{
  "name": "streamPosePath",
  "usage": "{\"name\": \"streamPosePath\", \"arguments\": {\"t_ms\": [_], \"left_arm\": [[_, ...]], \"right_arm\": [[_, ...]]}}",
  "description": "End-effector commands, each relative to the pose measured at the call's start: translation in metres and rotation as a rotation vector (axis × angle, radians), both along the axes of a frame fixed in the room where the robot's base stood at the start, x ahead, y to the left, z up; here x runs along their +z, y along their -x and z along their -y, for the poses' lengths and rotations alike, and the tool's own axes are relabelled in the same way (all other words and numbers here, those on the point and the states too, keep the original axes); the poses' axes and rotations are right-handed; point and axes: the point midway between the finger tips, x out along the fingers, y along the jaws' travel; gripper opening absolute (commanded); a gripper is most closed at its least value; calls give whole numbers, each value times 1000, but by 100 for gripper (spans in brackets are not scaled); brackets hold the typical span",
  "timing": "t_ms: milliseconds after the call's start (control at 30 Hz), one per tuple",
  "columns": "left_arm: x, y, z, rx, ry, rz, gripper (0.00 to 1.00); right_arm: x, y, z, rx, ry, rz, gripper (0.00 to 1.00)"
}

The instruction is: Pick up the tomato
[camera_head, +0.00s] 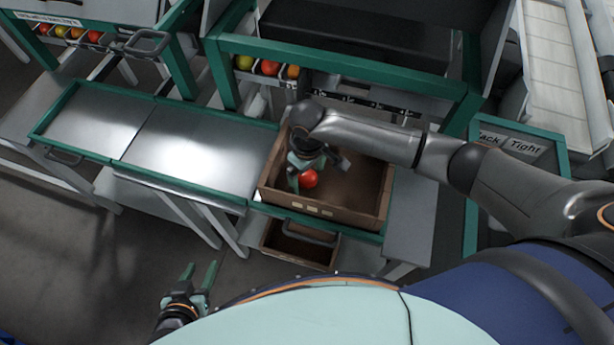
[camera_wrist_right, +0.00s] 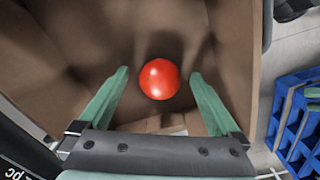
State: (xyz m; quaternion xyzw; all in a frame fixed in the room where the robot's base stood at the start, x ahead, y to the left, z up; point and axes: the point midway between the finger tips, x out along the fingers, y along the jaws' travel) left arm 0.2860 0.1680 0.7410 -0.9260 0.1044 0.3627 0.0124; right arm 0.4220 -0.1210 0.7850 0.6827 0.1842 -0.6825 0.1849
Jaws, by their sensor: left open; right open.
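A red tomato (camera_head: 309,179) lies in a brown wooden crate (camera_head: 349,215) on the bench in the head view. In the right wrist view the tomato (camera_wrist_right: 160,79) sits on the crate's brown bottom, just beyond and between the two green fingertips. My right gripper (camera_head: 301,183) reaches down into the crate, open, with its fingers on either side of the tomato's line and nothing held. In the right wrist view the open right gripper (camera_wrist_right: 160,75) shows both fingers apart. My left gripper (camera_head: 201,271) is open and empty, low at the front, away from the bench.
Bare metal trays (camera_head: 192,148) with green rims lie left of the crate. A second wooden crate (camera_head: 297,251) stands below the bench. A blue crate (camera_wrist_right: 295,115) shows at right in the wrist view.

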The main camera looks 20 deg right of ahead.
Motion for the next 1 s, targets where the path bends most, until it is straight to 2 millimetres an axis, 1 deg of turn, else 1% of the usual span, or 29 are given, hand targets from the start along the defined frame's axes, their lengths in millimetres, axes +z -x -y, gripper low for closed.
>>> {"name": "streamPosePath", "arguments": {"t_ms": [100,633,667,867,1000], "left_arm": [[0,0,0,0,0,1,50],[1,-1,0,0,0,2,50],[1,-1,0,0,0,2,50],[1,-1,0,0,0,2,50],[2,0,0,0,0,2,50]], "right_arm": [[0,0,0,0,0,0,97],[1,0,0,0,0,0,38],[1,0,0,0,-1,1,36],[1,0,0,0,-1,1,36],[6,-1,0,0,-1,2,36]]}}
